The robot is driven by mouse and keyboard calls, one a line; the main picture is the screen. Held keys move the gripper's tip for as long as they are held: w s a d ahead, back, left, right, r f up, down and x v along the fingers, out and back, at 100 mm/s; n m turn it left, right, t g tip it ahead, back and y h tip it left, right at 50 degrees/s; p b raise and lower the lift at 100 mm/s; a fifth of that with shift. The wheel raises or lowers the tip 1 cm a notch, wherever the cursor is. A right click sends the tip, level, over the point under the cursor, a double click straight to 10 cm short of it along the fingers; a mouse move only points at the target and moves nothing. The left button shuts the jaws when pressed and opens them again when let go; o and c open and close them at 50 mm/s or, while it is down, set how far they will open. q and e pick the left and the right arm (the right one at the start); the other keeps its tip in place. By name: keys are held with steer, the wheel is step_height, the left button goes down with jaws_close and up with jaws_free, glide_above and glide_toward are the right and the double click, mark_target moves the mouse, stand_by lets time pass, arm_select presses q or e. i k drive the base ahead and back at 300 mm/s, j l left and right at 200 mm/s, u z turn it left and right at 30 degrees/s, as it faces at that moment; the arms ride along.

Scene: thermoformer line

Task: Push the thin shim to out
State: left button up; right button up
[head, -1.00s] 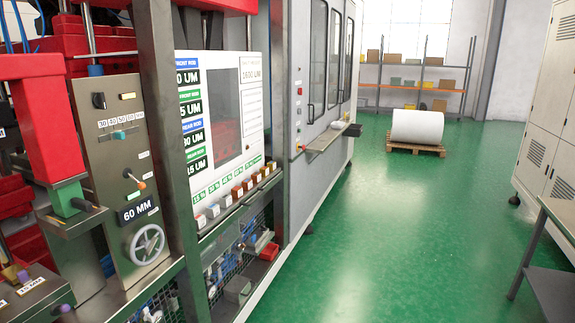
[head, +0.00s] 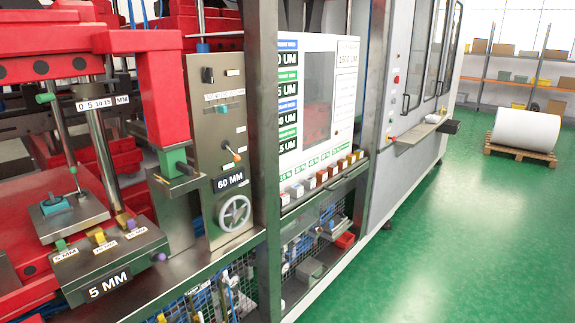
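A grey metal block (head: 84,268) sits at the front left of the machine, with a black display (head: 108,283) reading 5 MM. Small coloured tabs stand along its top: a green one (head: 61,245), a yellow one (head: 98,237) and a yellow-brown one (head: 122,219). Each has a small white label beside it, too small to read surely. A purple knob (head: 160,257) sits at the block's right end. I cannot tell which of these parts is the thin shim. Neither of my grippers is in view.
A grey panel with a handwheel (head: 235,213) and a 60 MM display (head: 228,181) stands right of the block. A white screen panel (head: 318,100) follows, with several coloured buttons below. Open green floor (head: 460,240) lies at right, with a white roll (head: 526,130) on a pallet.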

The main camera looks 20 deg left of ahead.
mark_target(60, 246)
steer(key=k+j+u, duration=0.1)
steer(key=u, duration=1.65)
